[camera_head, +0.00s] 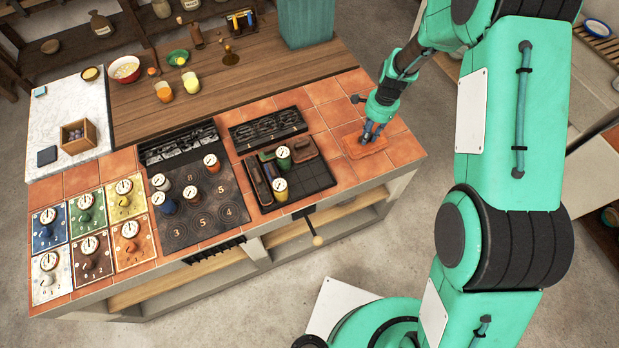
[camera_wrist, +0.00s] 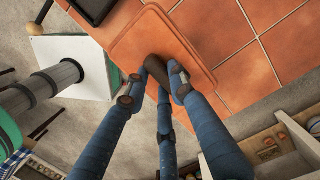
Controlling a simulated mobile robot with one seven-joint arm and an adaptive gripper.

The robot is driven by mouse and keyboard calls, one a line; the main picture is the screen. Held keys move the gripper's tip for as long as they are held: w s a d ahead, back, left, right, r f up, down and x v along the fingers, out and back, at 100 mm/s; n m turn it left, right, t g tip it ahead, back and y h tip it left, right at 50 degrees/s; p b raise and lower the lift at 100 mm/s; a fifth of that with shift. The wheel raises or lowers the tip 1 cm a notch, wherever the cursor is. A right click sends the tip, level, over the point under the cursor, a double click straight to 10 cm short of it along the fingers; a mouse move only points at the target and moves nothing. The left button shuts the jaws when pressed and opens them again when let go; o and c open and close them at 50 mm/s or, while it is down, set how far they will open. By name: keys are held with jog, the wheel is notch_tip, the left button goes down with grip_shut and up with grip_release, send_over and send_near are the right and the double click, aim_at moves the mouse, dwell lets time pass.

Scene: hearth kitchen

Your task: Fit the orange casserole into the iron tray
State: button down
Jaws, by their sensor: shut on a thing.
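The orange casserole (camera_head: 378,148) appears as a low, rounded orange block at the right end of the tiled counter. It also shows in the wrist view (camera_wrist: 150,38). My gripper (camera_head: 371,130) is above it, with the blue fingers (camera_wrist: 156,84) closed around a dark brown grip at its middle. The casserole looks flat on the tiles; any small gap beneath is hidden. The black iron tray (camera_head: 318,184) lies to its left. Several pieces fill its left and back parts, including a red-brown one (camera_head: 304,151). Its front right part is bare.
Two pots with white dial tops stand in the tray, one green (camera_head: 284,153) and one yellow (camera_head: 280,190). A black rack (camera_head: 268,128) lies behind it. The stove panel (camera_head: 205,215) with several pots is farther left. Bare tiles separate casserole and tray.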

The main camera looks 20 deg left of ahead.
jog(key=s+a+r+b, duration=0.1)
jog(key=s+a+r, duration=0.5)
jog(key=s+a, duration=0.2)
jog(key=s+a+r+b, duration=0.1)
jog(key=s+a+r, duration=0.4)
jog(key=s+a, duration=0.3)
jog(key=shift+s+a+r+b, duration=0.2)
jog(key=shift+s+r+b, duration=0.15)
jog(key=shift+s, duration=0.55)
jog(key=shift+f, duration=0.1)
notch_tip(320, 180, down, 14)
jog(key=shift+r+b, duration=0.2)
jog(key=shift+b, duration=0.25)
jog(key=shift+f, duration=2.15)
jog(key=shift+f, duration=0.1)
jog(key=c, duration=1.5)
grip_release()
